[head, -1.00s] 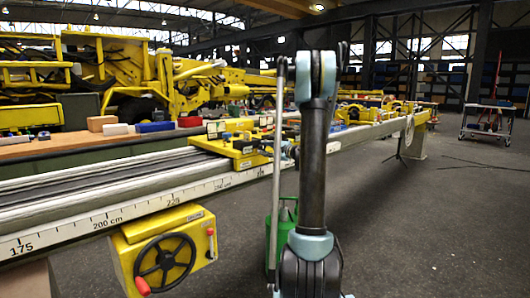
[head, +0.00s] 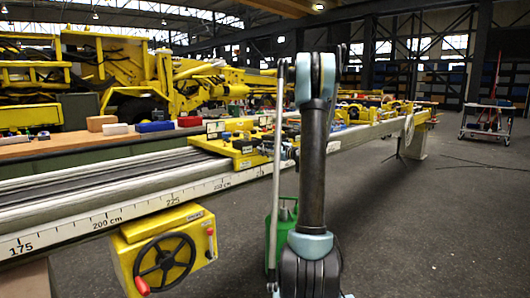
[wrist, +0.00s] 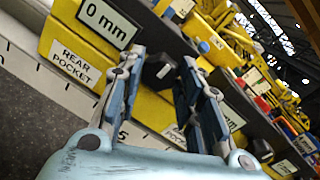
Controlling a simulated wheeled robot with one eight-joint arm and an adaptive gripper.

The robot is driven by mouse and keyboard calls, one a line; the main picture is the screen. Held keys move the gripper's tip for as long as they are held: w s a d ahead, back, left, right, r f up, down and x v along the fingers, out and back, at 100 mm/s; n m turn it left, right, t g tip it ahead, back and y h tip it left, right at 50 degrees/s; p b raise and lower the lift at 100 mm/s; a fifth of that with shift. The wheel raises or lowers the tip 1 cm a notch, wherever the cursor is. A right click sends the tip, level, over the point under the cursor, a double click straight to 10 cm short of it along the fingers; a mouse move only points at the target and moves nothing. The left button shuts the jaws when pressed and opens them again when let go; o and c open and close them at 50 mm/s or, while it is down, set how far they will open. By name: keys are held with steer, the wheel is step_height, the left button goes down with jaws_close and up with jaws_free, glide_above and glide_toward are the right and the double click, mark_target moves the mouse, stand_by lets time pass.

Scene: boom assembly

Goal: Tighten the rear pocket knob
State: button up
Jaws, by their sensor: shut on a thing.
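The rear pocket knob (wrist: 157,71) is a dark, black knob between my fingers in the wrist view. My gripper (wrist: 163,60) is shut on it, one finger on each side. The knob sits beside a yellow block (wrist: 88,44) with a "REAR POCKET" label (wrist: 76,67) and a "0 mm" label (wrist: 106,20). My fingers hide part of the knob, so its turn angle is unclear. In the head view, the yellow carriage (head: 240,150) on the rail is partly behind my arm, and the fingertips and knob are too small to make out.
A long pale rail (head: 130,205) with a centimetre scale runs from lower left to the back. A yellow box with a black handwheel (head: 165,262) hangs below it. A green can (head: 284,230) stands behind my arm.

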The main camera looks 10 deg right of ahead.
steer(key=shift+f, duration=0.1)
steer(key=o, duration=1.1)
steer(key=v, duration=1.2)
steer(key=shift+a, duration=0.1)
